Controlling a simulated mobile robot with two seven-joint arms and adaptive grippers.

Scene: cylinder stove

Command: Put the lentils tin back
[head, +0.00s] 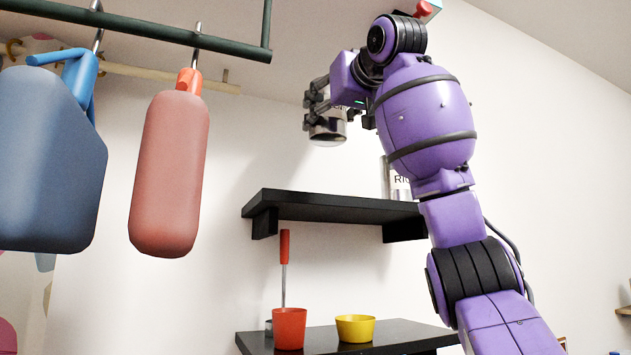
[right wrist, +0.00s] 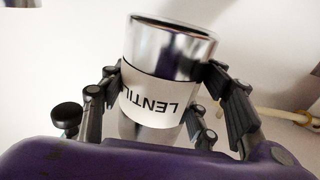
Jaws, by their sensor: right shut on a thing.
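The lentils tin (head: 327,134) is a shiny metal can with a white label. In the right wrist view the tin (right wrist: 155,95) shows the letters "LENTIL" upside down. My right gripper (head: 318,108) is shut around the tin's sides, and its fingers show on both sides in the right wrist view (right wrist: 165,100). It holds the tin in the air, above the black upper shelf (head: 330,207) and apart from it. Another tin (head: 398,185), its label starting "RI", stands on the right part of that shelf, partly hidden by my right arm. My left gripper is not in view.
A lower black shelf (head: 395,335) holds a red cup (head: 289,328) and a yellow bowl (head: 355,328). A blue jug-like thing (head: 50,160) and a red bottle-like thing (head: 170,170) hang from a green rail (head: 140,28) at left. The upper shelf's left part is bare.

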